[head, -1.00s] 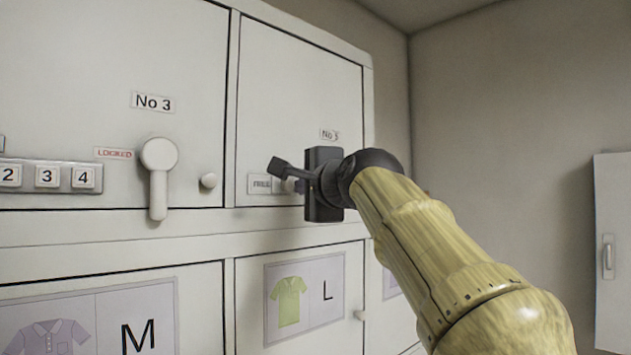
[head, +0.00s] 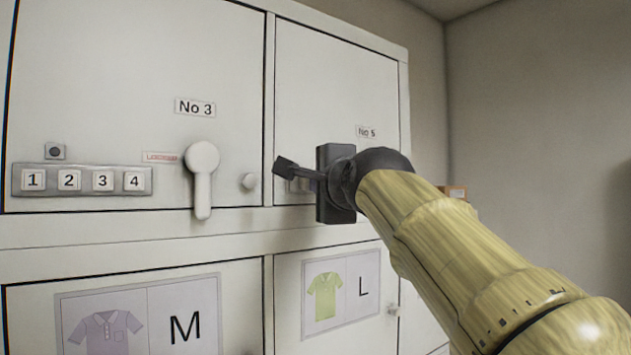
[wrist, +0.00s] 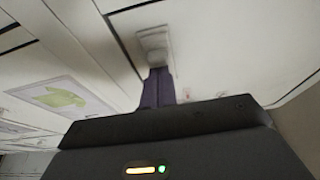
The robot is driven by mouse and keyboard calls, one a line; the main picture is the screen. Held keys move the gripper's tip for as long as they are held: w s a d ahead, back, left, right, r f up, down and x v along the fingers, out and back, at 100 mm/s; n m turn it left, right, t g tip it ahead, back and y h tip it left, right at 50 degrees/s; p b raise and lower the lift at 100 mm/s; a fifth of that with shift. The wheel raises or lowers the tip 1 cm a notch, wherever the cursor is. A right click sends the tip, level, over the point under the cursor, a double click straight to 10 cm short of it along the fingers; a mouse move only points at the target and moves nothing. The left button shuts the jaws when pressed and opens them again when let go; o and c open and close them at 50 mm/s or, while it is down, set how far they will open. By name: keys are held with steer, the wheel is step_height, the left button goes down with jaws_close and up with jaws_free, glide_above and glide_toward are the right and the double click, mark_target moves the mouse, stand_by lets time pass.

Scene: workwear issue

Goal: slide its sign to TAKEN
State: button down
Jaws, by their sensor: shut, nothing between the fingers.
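The sliding sign (head: 302,185) is low on the door of locker No 5 in the head view. It is mostly hidden behind my gripper, and its word cannot be read. My gripper (head: 284,168) is shut and empty, its dark fingers crossing in front of the sign's left part. In the wrist view, the shut fingers (wrist: 159,86) reach up to a pale knob-like piece (wrist: 155,57) on a grey plate (wrist: 153,39). Whether the fingertips touch it cannot be told.
Below are doors with shirt pictures M (head: 140,318) and L (head: 341,290). A bare wall is at right.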

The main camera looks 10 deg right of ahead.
steer(key=shift+a, duration=0.1)
stand_by(0.3)
steer(key=shift+f, duration=0.1)
steer(key=w+d+b, duration=0.2)
steer(key=d, duration=0.2)
steer(key=s+b, duration=0.3)
steer(key=s, duration=0.7)
steer(key=shift+s+d+b, duration=0.15)
steer(key=shift+d+b, duration=0.15)
steer(key=shift+d, duration=0.15)
steer(key=shift+a, duration=0.1)
